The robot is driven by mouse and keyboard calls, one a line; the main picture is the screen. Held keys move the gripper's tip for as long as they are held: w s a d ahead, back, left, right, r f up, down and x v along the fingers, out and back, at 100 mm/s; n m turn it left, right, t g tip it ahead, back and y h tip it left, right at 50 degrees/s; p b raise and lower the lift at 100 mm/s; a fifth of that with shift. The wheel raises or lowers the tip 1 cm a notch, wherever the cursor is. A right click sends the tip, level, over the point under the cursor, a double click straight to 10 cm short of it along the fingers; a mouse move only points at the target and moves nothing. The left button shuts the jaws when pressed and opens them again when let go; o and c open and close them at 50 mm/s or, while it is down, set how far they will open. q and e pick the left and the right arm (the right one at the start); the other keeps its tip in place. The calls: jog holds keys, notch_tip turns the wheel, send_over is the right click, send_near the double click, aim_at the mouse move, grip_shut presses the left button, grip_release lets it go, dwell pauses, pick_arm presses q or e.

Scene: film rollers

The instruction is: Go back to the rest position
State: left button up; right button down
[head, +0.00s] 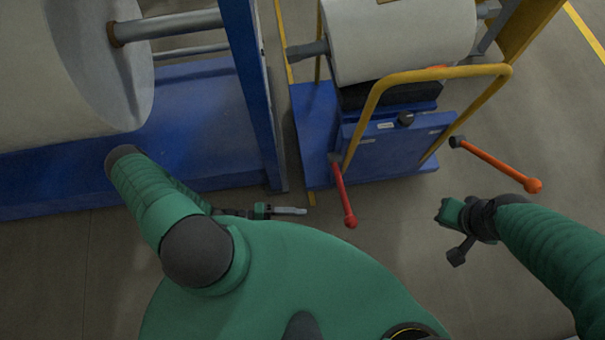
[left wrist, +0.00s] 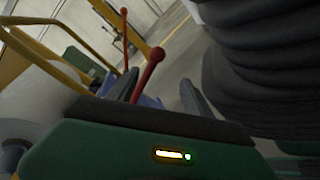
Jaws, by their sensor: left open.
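My left gripper (head: 297,211) is low, beside my green body in the head view, pointing right. In the left wrist view its two dark fingers (left wrist: 160,92) stand apart with nothing held between them. A red-knobbed lever (head: 344,192) lies beyond its tips in the head view. It also shows behind the fingers in the left wrist view (left wrist: 150,72). My right gripper (head: 450,232) is at the right over the floor, apart from the cart.
A blue cart (head: 385,155) with a yellow handle (head: 440,73) carries a white roll (head: 398,35). An orange lever (head: 500,166) sticks out near my right gripper. At the left stand a large white roll (head: 60,80) and a blue frame (head: 252,90). Floor at lower right is clear.

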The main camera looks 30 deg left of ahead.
dwell(0.4)
pick_arm(q)
jog(key=w+a+r+m+g+y+p, duration=0.1)
jog(key=a+r+m+g+y+p, duration=0.1)
jog(key=a+r+m+g+y, duration=0.45)
jog(key=a+r+m+g+y+p, duration=0.25)
jog(key=a+r+g, duration=0.2)
jog(key=r, duration=0.45)
jog(key=w+d+r+m+t+y+p, duration=0.1)
jog(key=w+r+t, duration=0.1)
jog(key=r, duration=0.4)
jog(key=w+d+r+m+t+y+p, duration=0.1)
jog(key=w+d+r+t+y, duration=0.1)
jog(key=w+r, duration=0.2)
jog(key=w+d+r+m+t+y+p, duration=0.1)
jog(key=w+r+t+y, duration=0.1)
jog(key=r, duration=0.6)
jog(key=shift+w+d, duration=0.25)
jog(key=shift+w, duration=0.15)
jog(key=shift+d+r, duration=0.2)
jog(key=shift+d, duration=0.05)
jog(key=shift+a, duration=0.15)
